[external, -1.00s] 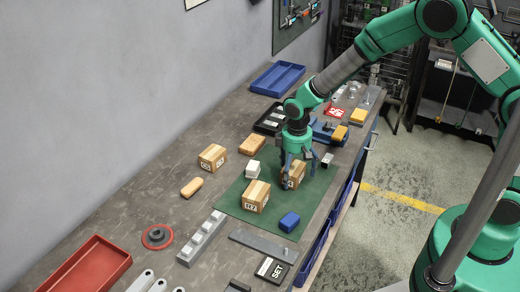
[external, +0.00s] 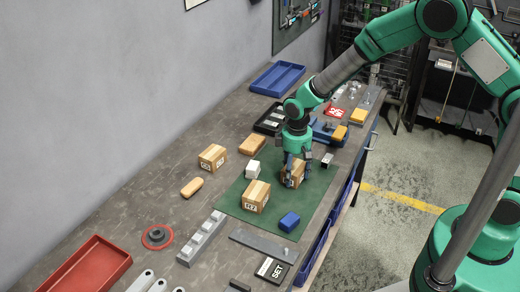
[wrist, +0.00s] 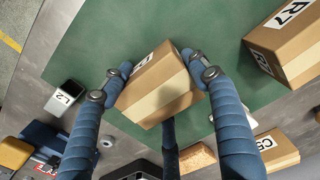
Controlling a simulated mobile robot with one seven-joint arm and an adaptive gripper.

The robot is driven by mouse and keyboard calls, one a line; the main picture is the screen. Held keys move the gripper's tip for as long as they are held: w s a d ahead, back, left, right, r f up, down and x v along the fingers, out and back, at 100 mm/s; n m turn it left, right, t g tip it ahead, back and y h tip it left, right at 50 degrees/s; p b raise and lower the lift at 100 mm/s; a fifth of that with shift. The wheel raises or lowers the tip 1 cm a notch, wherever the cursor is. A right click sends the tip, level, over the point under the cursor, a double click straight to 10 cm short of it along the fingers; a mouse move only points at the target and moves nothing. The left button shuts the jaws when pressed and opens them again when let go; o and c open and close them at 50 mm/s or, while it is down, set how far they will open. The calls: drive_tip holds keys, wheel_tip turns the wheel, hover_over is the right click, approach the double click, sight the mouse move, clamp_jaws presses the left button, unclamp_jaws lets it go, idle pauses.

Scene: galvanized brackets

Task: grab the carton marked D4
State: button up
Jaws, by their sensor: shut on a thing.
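My gripper (external: 292,180) is low over the green mat (external: 234,200), shut on a light-brown carton (external: 299,171) with a pale tape band.
A blue tray (external: 277,79) and red tray (external: 85,265) stand farther off on the bench.

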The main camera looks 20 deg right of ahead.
sight(297, 169)
drive_tip(key=shift+r, duration=0.6)
drive_tip(key=shift+s+d+r+p, duration=0.2)
drive_tip(key=shift+r+p, duration=0.1)
drive_tip(key=shift+r, duration=0.35)
drive_tip(key=shift+s+d+r+p, duration=0.1)
drive_tip(key=shift+s+r+p, duration=0.15)
drive_tip(key=shift+r, duration=0.35)
drive_tip(key=s+d, duration=0.3)
drive_tip(key=s, duration=0.1)
drive_tip(key=s+d+p, duration=0.1)
drive_tip(key=s+d, duration=0.2)
drive_tip(key=s, duration=0.1)
drive_tip(key=s+d+r+p, duration=0.1)
drive_tip(key=s+d, duration=0.2)
drive_tip(key=s, duration=0.1)
drive_tip(key=shift+d+r, duration=0.1)
